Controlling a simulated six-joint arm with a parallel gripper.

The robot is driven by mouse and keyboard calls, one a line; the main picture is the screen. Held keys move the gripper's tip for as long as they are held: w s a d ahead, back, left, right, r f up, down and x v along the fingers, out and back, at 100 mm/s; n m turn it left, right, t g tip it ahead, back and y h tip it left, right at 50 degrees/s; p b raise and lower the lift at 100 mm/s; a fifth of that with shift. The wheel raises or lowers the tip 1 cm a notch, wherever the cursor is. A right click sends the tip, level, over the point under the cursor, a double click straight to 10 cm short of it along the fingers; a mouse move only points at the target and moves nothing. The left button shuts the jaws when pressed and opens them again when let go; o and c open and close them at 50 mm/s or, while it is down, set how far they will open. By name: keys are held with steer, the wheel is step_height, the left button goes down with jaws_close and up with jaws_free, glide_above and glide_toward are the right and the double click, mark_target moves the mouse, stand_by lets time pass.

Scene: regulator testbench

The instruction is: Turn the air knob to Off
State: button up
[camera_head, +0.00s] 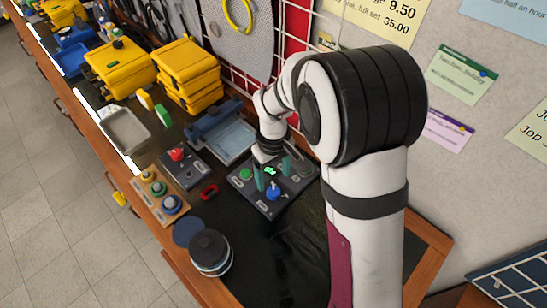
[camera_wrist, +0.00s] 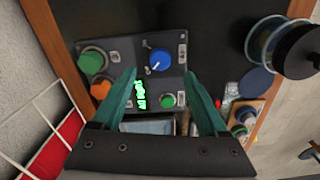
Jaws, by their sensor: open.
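The dark control panel (camera_head: 247,190) lies on the bench and also fills the upper middle of the wrist view (camera_wrist: 124,48). On it is a blue knob (camera_head: 273,193) with a white pointer line, seen also in the wrist view (camera_wrist: 160,59); the line points toward the lower left there. The labels are too small to read, so I cannot confirm which knob is the air knob. My gripper (camera_wrist: 159,74) is open over the panel, its teal fingers apart and empty. The blue knob shows between and just beyond the fingertips. The gripper is also in the head view (camera_head: 272,174).
The panel also bears a large green knob (camera_wrist: 92,61), an orange knob (camera_wrist: 101,89), a small green button (camera_wrist: 167,100) and a lit green display (camera_wrist: 140,95). A red-knob box (camera_head: 177,155), a red ring (camera_head: 209,191) and a round black-topped container (camera_head: 210,252) stand nearby.

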mark_target(274, 191)
step_height(274, 191, up, 9)
steer(key=shift+r, duration=0.2)
steer(key=s+d+r+m+y, duration=0.1)
steer(key=s+d+m, duration=0.2)
steer(key=s, duration=0.9)
steer(key=s+d+r+m, duration=0.1)
steer(key=s+d+m, duration=0.2)
steer(key=s+m, duration=0.6)
steer(key=s, duration=0.2)
steer(key=shift+s+d+r+m+y, duration=0.15)
steer(key=shift+s+r+m+y, duration=0.15)
steer(key=shift+s+r+y, duration=0.1)
